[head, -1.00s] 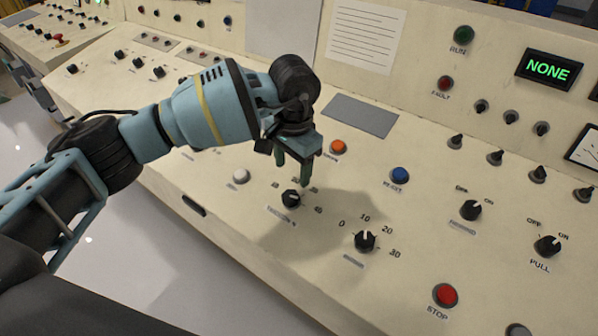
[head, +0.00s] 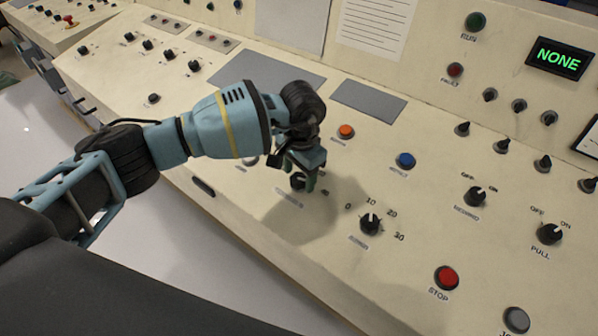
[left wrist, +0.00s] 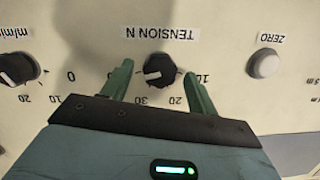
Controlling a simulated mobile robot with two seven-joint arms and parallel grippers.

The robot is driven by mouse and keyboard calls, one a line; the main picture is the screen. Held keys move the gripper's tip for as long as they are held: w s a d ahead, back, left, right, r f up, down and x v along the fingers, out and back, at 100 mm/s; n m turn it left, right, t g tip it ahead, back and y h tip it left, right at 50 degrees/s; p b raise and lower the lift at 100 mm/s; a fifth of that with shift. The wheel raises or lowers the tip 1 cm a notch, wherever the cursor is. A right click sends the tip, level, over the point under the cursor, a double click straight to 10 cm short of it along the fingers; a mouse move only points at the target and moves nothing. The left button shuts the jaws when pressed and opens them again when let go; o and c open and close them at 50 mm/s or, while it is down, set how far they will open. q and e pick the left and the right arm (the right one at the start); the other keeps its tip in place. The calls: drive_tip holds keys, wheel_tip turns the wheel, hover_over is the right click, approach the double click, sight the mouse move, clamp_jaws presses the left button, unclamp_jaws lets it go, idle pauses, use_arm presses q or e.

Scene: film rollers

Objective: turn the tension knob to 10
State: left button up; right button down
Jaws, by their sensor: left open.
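The tension knob (head: 298,181) is a black round knob on the sloped cream panel, partly hidden by my left gripper in the head view. In the left wrist view the knob (left wrist: 159,70) sits under the label "TENSION N" (left wrist: 158,33). Its white mark points left, away from the 10, which is at the right, partly behind a finger. The 20 and 30 show below the knob. My left gripper (left wrist: 158,70) is open, with one green finger on each side of the knob and small gaps visible. In the head view the left gripper (head: 303,178) reaches down over the knob. My right gripper is not in view.
A second black knob (head: 370,224), marked 0 to 30, is to the right. An orange button (head: 346,131) and a blue button (head: 405,160) are behind. A red stop button (head: 446,278) is further right. In the wrist view a white ZERO button (left wrist: 263,63) stands beside the right finger.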

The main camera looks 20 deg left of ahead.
use_arm(q)
drive_tip(key=c, duration=1)
